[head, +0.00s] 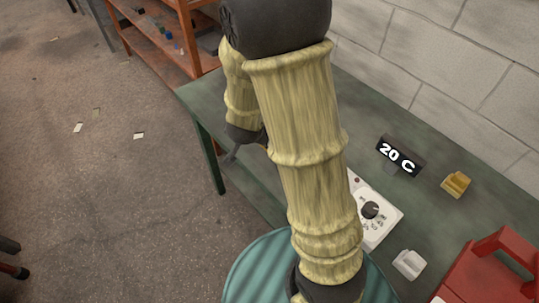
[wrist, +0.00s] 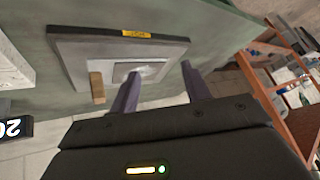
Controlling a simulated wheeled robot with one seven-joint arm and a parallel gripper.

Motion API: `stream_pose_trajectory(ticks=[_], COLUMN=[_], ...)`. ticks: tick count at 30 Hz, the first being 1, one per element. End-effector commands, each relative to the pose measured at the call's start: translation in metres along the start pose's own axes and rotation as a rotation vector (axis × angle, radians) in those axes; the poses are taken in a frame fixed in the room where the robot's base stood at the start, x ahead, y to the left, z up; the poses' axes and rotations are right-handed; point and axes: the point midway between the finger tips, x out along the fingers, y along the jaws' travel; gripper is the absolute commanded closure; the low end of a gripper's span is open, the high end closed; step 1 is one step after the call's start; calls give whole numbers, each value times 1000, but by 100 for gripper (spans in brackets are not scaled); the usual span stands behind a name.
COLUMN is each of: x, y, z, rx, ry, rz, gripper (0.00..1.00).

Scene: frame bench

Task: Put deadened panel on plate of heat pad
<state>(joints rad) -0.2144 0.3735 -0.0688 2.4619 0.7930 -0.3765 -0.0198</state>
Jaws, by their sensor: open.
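My gripper (wrist: 160,72) is open in the wrist view, its two purple fingers apart with nothing held between them. Beyond the fingertips is a flat grey square slab (wrist: 85,50) with a yellow label on its edge. On it lies a smaller grey square (wrist: 120,68) with a shiny silver patch; I cannot tell for certain which is the deadened panel and which the heat pad's plate. My gripper is hidden there.
On the green bench (head: 425,185) stand a black "20 C" display (head: 401,156), a small yellow holder (head: 456,184), a small white holder (head: 409,264) and a red toolbox (head: 490,275). A tan block (wrist: 97,88) is beside the slab. An orange shelf (head: 165,40) stands behind.

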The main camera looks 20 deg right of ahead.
Motion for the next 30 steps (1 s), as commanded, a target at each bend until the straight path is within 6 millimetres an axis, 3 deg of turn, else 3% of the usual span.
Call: stream_pose_trajectory(ticks=[5, 9, 13, 18, 30], x=[-46, -82, -105, -114, -114], y=[3, 29, 56, 70, 68], z=[18, 35, 44, 48, 48], rx=[-220, -422, -565, -626, -625], ry=[-188, -316, -395, -430, -429], rz=[-121, -135, -103, -78, -80], gripper=[53, 53, 53, 53, 53])
